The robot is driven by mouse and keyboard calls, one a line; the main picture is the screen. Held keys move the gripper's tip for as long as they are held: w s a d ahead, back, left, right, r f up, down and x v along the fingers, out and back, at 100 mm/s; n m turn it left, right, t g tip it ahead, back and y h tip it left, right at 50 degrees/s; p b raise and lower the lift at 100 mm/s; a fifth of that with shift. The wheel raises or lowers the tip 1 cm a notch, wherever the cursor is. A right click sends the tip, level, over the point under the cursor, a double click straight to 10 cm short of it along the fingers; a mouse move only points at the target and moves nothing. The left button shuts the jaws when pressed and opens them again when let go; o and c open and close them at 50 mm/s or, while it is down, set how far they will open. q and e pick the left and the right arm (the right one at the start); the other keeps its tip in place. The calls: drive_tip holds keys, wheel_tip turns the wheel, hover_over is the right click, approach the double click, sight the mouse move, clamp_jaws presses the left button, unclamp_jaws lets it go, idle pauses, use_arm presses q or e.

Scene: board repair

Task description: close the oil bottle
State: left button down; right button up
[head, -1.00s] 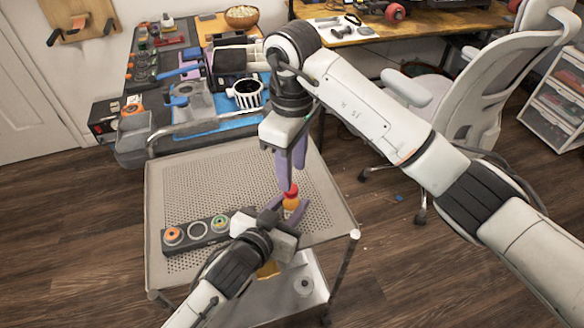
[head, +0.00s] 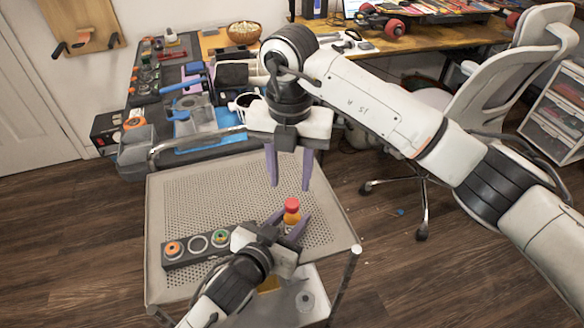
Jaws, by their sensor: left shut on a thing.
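The oil bottle (head: 291,219) is a small amber bottle standing upright over the perforated top of the metal cart (head: 190,189). A red cap (head: 292,204) sits on its top; I cannot tell how tight it is. My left gripper (head: 289,223) is shut around the bottle's body from the front, and its fingers hide part of it. My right gripper (head: 289,184) points down above and slightly left of the cap. Its two purple fingers are spread apart with nothing between them, clear of the cap.
A dark holder (head: 197,245) with several round wheels or rings lies on the cart left of the bottle. A cluttered workbench (head: 130,166) stands behind. A white office chair (head: 500,85) is at the right. The cart's back half is bare.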

sight(292, 203)
drive_tip(key=n, duration=0.4)
drive_tip(key=shift+r+n, duration=0.2)
drive_tip(key=shift+n, duration=0.1)
drive_tip(key=n, duration=0.4)
drive_tip(key=shift+r, duration=0.2)
drive_tip(key=n, duration=0.4)
drive_tip(key=shift+d+r+n, duration=0.1)
drive_tip(key=shift+r+n, duration=0.05)
drive_tip(key=shift+n, duration=0.25)
drive_tip(key=n, duration=0.6)
drive_tip(key=shift+d+r, duration=0.1)
drive_tip(key=shift+r, duration=0.05)
drive_tip(key=shift+f, duration=4.05)
